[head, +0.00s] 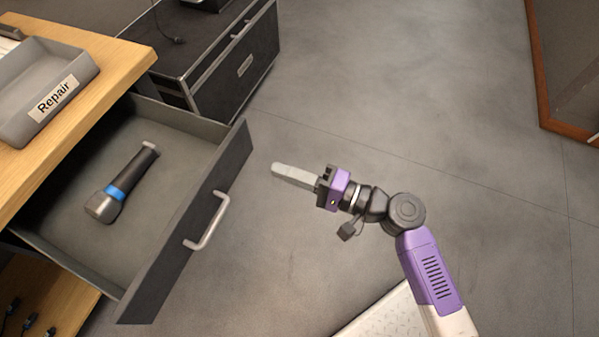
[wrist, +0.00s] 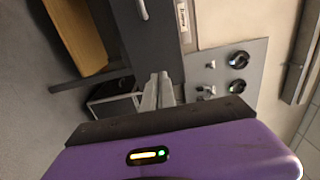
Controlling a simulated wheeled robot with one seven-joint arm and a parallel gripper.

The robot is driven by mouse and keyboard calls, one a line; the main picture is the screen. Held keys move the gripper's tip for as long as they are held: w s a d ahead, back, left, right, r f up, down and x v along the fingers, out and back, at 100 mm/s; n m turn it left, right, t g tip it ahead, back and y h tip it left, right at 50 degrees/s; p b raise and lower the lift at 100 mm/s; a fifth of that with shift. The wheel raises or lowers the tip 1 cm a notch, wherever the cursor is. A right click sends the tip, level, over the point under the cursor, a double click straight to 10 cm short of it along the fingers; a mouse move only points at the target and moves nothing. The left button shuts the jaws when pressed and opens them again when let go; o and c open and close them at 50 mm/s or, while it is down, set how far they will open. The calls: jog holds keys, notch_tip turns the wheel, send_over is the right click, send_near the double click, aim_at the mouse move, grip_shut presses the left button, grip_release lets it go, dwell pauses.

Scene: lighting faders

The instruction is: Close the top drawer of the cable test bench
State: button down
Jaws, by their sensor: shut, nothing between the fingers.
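The top drawer (head: 185,225) of the wooden cable test bench (head: 95,65) stands pulled out, with a dark front and a light bar handle (head: 208,222). A dark microphone-like object with a blue band (head: 122,188) lies inside it. My gripper (head: 279,170) is shut and empty, in front of the drawer's front and to the right of the handle, apart from it in the head view. In the wrist view my finger tips (wrist: 160,77) point toward the dark drawer front (wrist: 150,38), where part of the handle (wrist: 142,9) shows. I cannot tell the exact gap.
A grey tray labelled "Repair" (head: 45,88) sits on the bench top. A black flight case (head: 215,60) stands on the floor behind the drawer. A wood-framed panel (head: 575,70) is at the upper right. The floor around my arm is clear.

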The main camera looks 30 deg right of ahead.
aim_at(236, 155)
jog(key=x, duration=0.8)
jog(key=shift+w+a, duration=0.15)
jog(key=shift+a, duration=0.05)
jog(key=b+x, duration=0.9)
jog(key=x, duration=2.1)
jog(key=shift+w+a+f, duration=0.2)
jog(key=shift+a, duration=0.05)
jog(key=shift+w+a+b, duration=0.15)
jog(key=shift+w+b, duration=0.1)
jog(key=shift+b, duration=0.1)
jog(key=shift+w+r, duration=0.15)
jog(key=shift+r, duration=0.15)
jog(key=shift+a, duration=0.1)
